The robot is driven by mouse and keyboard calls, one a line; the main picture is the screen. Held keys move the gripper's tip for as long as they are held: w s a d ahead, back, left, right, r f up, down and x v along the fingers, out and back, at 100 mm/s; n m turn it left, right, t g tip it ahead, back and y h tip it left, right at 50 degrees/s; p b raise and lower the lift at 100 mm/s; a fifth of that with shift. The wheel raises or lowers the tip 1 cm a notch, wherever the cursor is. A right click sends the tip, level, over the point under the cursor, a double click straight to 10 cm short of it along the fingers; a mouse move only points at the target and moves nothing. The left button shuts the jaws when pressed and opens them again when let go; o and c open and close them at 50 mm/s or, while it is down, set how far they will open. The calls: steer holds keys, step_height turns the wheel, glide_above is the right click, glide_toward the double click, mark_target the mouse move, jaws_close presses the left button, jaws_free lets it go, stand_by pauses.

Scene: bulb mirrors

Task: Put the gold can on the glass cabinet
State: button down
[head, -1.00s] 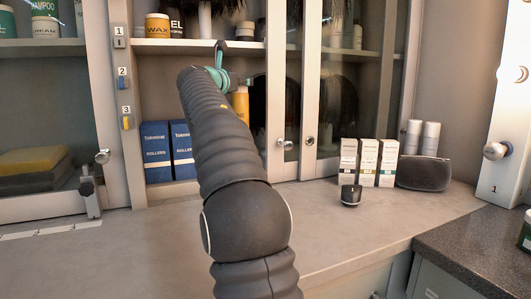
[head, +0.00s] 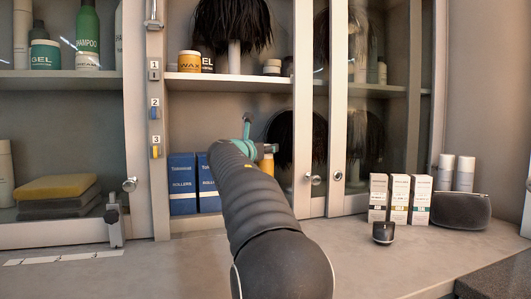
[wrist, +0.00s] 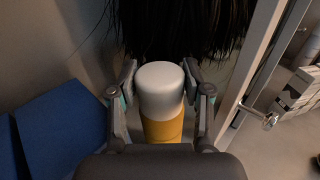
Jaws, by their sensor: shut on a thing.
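The gold can (head: 267,165) has a pale cap and a golden-yellow body. In the wrist view the can (wrist: 162,128) sits upright between both fingers of my gripper (wrist: 160,78), which is shut on it. In the head view my gripper (head: 262,150) is at the lower open compartment of the glass cabinet (head: 225,83), right of the blue boxes. My arm hides most of the can and its base, so I cannot tell whether it touches the surface below.
Blue roller boxes (head: 182,185) stand left of the can. A black-haired wig (wrist: 185,25) is just beyond it. A glass door edge with a knob (wrist: 268,120) is close on the right. Small boxes (head: 399,200) and a dark jar (head: 383,232) stand on the counter.

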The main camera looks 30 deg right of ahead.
steer(key=c, duration=0.5)
jaws_free()
steer(key=b+v, duration=0.1)
steer(key=v, duration=1.1)
